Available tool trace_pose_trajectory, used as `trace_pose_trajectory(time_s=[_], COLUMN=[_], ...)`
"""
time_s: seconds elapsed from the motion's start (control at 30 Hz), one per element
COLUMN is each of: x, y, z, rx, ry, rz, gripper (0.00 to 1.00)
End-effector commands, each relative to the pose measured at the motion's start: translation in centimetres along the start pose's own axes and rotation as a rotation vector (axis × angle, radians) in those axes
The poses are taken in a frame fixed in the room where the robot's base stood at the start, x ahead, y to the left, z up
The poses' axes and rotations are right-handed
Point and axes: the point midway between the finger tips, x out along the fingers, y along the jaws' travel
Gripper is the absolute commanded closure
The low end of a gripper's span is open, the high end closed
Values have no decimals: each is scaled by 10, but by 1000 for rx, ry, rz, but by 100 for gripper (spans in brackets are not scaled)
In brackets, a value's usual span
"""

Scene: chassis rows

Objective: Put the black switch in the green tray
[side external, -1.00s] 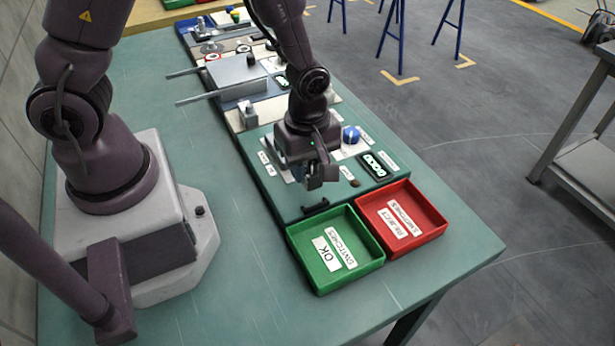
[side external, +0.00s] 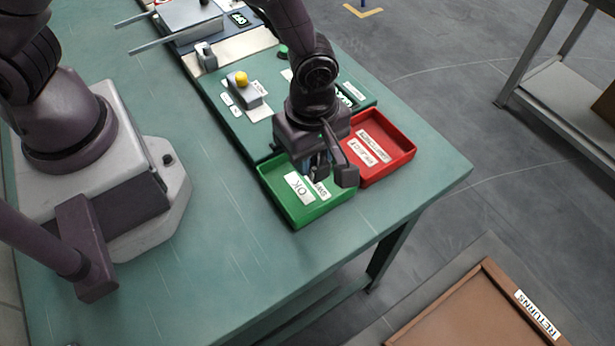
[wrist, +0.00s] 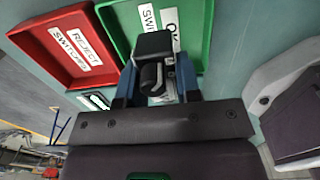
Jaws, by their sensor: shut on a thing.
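My gripper (side external: 322,172) is over the green tray (side external: 276,200), which has a white label reading OK SWITCHES. In the wrist view, the blue fingers of my gripper (wrist: 156,82) are shut on the black switch (wrist: 153,47), one finger on each side. The green tray (wrist: 190,50) lies beyond and below the switch there, and the switch covers part of its label. The side view does not show clearly how high the switch is above the tray floor. My gripper hides part of the tray there.
A red tray (side external: 402,142) labelled REJECT SWITCHES stands against the green tray. Behind them is a green panel with a yellow button (side external: 242,78) on a grey block. A brown RETURNS box (side external: 480,310) is low at the right. The front of the green table (side external: 190,270) is clear.

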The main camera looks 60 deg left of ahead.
Motion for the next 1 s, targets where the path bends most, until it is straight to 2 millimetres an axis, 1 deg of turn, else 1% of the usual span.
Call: trace_pose_trajectory(time_s=[0.03,0.1,0.27,0.4,0.5,0.9,0.93,0.97,1.0], x=[10,21,36,56,65,69,69,69,69], y=[-1,0,-1,0,-1,0,0,0,0], z=[-1,-1,-1,-1,-1,-1,-1,-1,-1], rx=[-4,-5,-2,-3,-3,-2,-1,-1,-1], ry=[2,2,1,2,0,-1,-1,-1,-1], rz=[-5,-4,-3,-3,-3,0,0,0,0], gripper=[93,93,93,93,93,93,64,57,48])
